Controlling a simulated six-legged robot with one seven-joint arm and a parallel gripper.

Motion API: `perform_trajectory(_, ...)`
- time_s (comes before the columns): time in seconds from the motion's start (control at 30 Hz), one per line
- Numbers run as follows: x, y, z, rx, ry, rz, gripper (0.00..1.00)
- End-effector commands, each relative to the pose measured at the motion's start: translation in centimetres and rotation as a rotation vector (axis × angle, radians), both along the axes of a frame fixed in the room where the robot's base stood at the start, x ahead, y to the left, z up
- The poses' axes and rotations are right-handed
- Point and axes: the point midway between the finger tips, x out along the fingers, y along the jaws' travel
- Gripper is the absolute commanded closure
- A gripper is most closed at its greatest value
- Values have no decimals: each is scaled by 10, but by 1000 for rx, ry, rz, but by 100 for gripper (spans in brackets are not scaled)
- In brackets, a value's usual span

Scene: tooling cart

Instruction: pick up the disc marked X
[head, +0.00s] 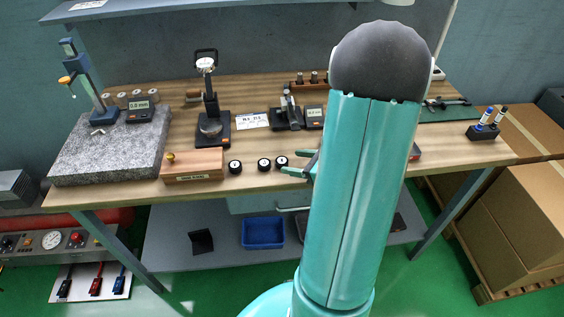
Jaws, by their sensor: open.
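Several small dark discs with pale round faces lie along the front of the wooden bench: a left disc (235,166), a middle disc (264,164) and a right disc (281,161). The marks on their faces are too small to read, so I cannot tell which one bears the X. My gripper (299,166) is just right of the right disc, low near the bench's front edge. It is open, with nothing seen between its fingers. My teal arm hides most of the gripper and the bench behind it.
A wooden box (192,176) with a brass knob stands left of the discs. Behind are a dial gauge stand (211,129), a white card (252,121) and a small vise-like device (289,114). A granite plate (95,155) fills the bench's left end. The bench's front edge is close.

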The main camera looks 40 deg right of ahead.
Motion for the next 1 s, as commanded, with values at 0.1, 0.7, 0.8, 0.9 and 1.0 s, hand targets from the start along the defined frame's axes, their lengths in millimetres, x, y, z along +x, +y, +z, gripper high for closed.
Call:
perform_trajectory(0.1,18,7,-9,4,2,5,39)
perform_trajectory(0.7,36,10,-16,1,0,3,76)
perform_trajectory(0.8,36,10,-16,1,0,3,92)
perform_trajectory(0.9,36,10,-16,1,-1,3,92)
perform_trajectory(1.0,36,10,-15,0,-1,3,92)
